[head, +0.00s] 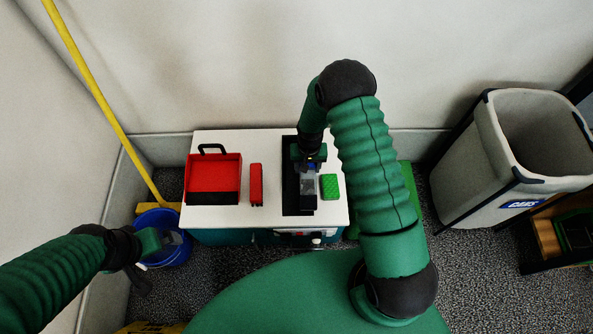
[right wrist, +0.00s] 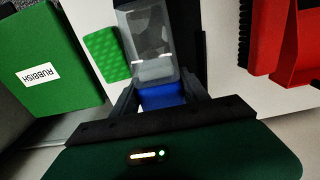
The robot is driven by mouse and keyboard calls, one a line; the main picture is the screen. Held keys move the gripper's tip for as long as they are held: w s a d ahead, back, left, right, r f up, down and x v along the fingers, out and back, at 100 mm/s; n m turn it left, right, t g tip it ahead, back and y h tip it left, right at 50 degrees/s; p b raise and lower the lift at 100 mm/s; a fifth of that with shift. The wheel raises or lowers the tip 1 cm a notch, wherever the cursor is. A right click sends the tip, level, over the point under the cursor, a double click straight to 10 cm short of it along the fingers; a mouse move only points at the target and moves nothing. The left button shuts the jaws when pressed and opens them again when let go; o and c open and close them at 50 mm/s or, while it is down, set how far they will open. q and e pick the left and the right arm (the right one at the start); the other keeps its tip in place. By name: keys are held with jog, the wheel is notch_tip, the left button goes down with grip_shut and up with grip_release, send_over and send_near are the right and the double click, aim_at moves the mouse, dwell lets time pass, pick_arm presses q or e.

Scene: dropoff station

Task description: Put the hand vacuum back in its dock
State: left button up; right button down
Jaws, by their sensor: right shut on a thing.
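The hand vacuum, with a clear grey nozzle (right wrist: 150,45) and a blue band, is in my right gripper (right wrist: 160,98), whose fingers are shut on its body. In the head view the vacuum (head: 307,188) lies over the long black dock (head: 290,200) on the white table top. My right gripper (head: 309,162) is above the dock's far part. I cannot tell whether the vacuum touches the dock, since the gripper hides part of both. My left gripper (head: 160,243) hangs at the left over the blue bucket; its fingers are too small and dark to read.
A green sponge (head: 329,187) lies just right of the dock. A green rubbish bin (right wrist: 45,60) is beside the table. A grey bin (head: 490,160) stands farther right.

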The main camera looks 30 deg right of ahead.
jog(key=w, duration=0.1)
jog(key=w+a, duration=0.2)
jog(key=shift+f+b, duration=0.3)
jog(key=shift+b, duration=0.05)
jog(key=shift+w+a+f, duration=0.1)
jog(key=shift+w, duration=0.05)
notch_tip(320, 180, down, 3)
jog(key=shift+f+b, duration=0.15)
jog(key=shift+b, duration=0.9)
jog(key=c, duration=0.6)
grip_release()
